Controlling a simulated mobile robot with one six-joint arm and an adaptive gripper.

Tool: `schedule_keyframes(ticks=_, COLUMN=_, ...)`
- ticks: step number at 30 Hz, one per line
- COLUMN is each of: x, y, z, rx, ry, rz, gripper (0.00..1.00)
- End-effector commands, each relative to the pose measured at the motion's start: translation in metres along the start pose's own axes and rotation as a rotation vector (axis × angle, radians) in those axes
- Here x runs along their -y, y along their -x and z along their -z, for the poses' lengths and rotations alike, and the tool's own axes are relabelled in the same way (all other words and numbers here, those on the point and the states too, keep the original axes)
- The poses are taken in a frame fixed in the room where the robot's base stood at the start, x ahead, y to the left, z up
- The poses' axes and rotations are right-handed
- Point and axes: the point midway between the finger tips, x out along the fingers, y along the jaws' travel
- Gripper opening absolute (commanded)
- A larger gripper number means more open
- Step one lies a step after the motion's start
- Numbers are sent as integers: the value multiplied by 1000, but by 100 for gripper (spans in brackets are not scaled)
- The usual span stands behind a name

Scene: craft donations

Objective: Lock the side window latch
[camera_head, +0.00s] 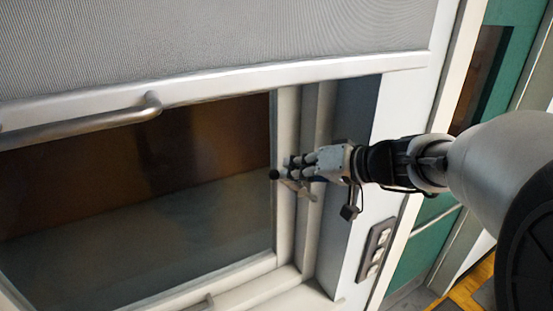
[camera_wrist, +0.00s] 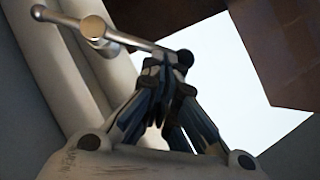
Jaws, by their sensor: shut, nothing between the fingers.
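The side window latch (camera_head: 300,190) is a silver lever on the pale upright window frame. In the wrist view the lever (camera_wrist: 138,42) runs slantwise from its round pivot (camera_wrist: 96,28) to its far end at my fingertips. A dark knob (camera_head: 274,174) shows at the lever's left end in the head view. My gripper (camera_head: 289,167) reaches in from the right, beside the latch. Its fingers are shut with nothing between them. In the wrist view the fingertips (camera_wrist: 168,68) overlap the lever's end; whether they touch it I cannot tell.
The window glass (camera_head: 150,200) is left of the latch. A grey blind (camera_head: 220,35) hangs above, with a bottom rail (camera_head: 330,68) and a curved bar handle (camera_head: 80,120). A switch panel (camera_head: 375,248) sits on the wall below my arm. The recess wall is close beside my gripper.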

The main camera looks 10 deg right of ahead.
Motion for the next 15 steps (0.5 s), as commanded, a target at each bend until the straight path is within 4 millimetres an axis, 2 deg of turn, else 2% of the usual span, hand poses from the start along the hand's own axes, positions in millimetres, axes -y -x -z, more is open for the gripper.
schedule_keyframes(ticks=8, x=2, y=-6, z=-9, rx=-3, ry=84, rz=-51, gripper=0)
schedule_keyframes(ticks=15, x=7, y=-16, z=-24, rx=-2, ry=235, rz=-147, gripper=0)
